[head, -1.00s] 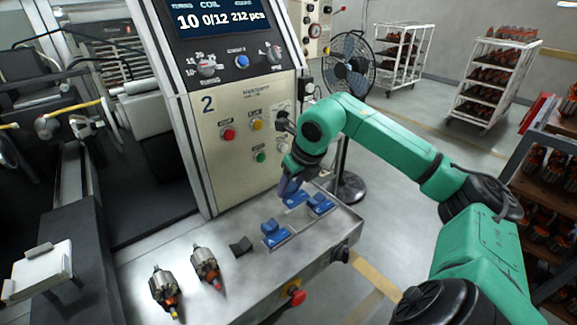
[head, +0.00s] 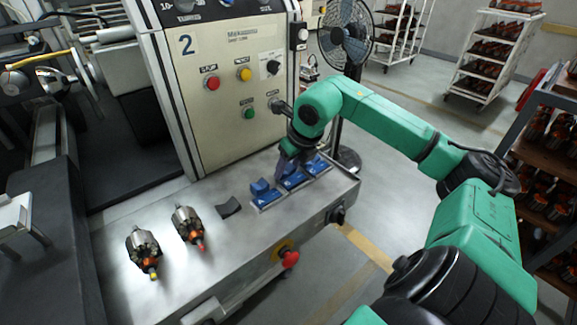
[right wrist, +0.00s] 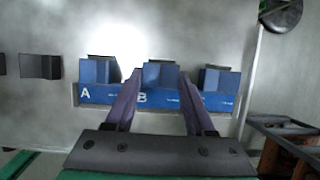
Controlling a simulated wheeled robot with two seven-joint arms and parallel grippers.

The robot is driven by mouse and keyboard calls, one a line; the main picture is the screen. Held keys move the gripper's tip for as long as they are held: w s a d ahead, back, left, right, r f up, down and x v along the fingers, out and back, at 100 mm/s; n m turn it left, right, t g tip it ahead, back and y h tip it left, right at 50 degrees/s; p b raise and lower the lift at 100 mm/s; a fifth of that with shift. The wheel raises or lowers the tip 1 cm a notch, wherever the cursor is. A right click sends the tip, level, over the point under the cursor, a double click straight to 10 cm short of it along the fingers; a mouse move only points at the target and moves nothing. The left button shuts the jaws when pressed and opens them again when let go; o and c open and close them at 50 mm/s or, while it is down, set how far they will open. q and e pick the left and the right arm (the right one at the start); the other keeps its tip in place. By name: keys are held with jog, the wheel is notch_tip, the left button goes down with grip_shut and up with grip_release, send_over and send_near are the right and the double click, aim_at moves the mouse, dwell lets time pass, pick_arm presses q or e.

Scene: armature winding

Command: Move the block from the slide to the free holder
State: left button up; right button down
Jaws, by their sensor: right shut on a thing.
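A row of blue holders, marked A (right wrist: 97,94), B (right wrist: 158,99) and C (right wrist: 220,101) in the right wrist view, sits in a flat tray (head: 262,207) on the metal bench. Blue blocks stand at A (right wrist: 99,69) and C (right wrist: 219,78). My right gripper (right wrist: 160,75) points at the middle holder, its fingers on both sides of a blue block (right wrist: 158,74), shut on it. It cannot be told whether the block rests in holder B. In the head view the right gripper (head: 289,168) hides part of this block. My left gripper is not in view. No slide is clearly identifiable.
A dark angled piece (head: 229,207) lies left of the tray. Two armatures (head: 144,250) (head: 188,224) lie on the bench (head: 220,245). The machine's control panel (head: 232,80) rises close behind. A red knob (head: 290,258) juts from the bench front.

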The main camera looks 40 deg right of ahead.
jog(key=shift+c, duration=0.9)
grip_release()
jog(key=shift+d, duration=0.1)
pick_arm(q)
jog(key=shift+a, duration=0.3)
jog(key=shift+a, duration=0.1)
pick_arm(e)
jog(key=shift+s, duration=0.1)
jog(key=shift+s+r, duration=0.1)
jog(key=shift+r, duration=0.3)
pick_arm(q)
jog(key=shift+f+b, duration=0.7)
pick_arm(e)
jog(key=v, duration=1.4)
jog(key=shift+f, duration=0.15)
